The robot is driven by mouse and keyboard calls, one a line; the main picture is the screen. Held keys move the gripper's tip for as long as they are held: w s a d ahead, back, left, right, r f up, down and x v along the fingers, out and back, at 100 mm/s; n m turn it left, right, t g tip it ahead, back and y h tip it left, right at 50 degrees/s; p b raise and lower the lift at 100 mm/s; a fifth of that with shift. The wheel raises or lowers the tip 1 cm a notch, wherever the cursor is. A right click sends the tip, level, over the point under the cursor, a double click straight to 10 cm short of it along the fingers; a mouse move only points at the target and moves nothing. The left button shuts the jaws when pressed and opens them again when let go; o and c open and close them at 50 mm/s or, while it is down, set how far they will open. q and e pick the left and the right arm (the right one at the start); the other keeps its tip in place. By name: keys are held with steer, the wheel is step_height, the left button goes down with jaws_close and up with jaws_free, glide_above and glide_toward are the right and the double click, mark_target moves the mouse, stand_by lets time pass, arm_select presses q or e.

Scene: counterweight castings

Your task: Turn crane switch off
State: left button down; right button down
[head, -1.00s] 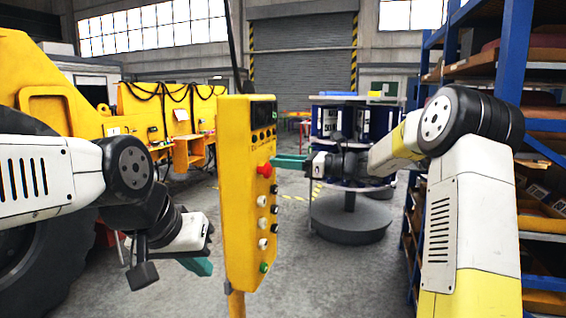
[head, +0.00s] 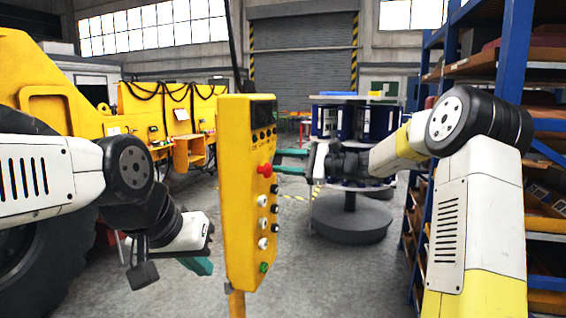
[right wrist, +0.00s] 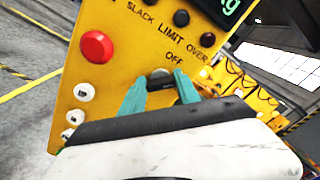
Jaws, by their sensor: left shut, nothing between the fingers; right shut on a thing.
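The yellow crane control box (head: 237,190) stands upright on a post in the middle of the head view. Its face carries a red button (right wrist: 97,46), white and dark buttons and a lit green display. In the right wrist view, a dark switch knob (right wrist: 161,74) sits just below the printed word OFF. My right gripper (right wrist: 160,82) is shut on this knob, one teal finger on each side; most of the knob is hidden. In the head view my right gripper (head: 290,161) reaches the box from the right. My left gripper (head: 203,266) is shut and empty, low left of the box.
A yellow vehicle with a large black tyre (head: 45,260) is at the left. Blue shelving (head: 513,75) stands close at the right. A round rack (head: 350,205) with blue items is behind my right gripper. Open grey floor (head: 330,280) lies between.

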steer(key=n, duration=0.4)
steer(key=shift+f+n, duration=0.15)
steer(key=shift+n, duration=2.15)
steer(key=shift+f, duration=0.1)
steer(key=c, duration=0.9)
jaws_free()
steer(key=v, duration=0.8)
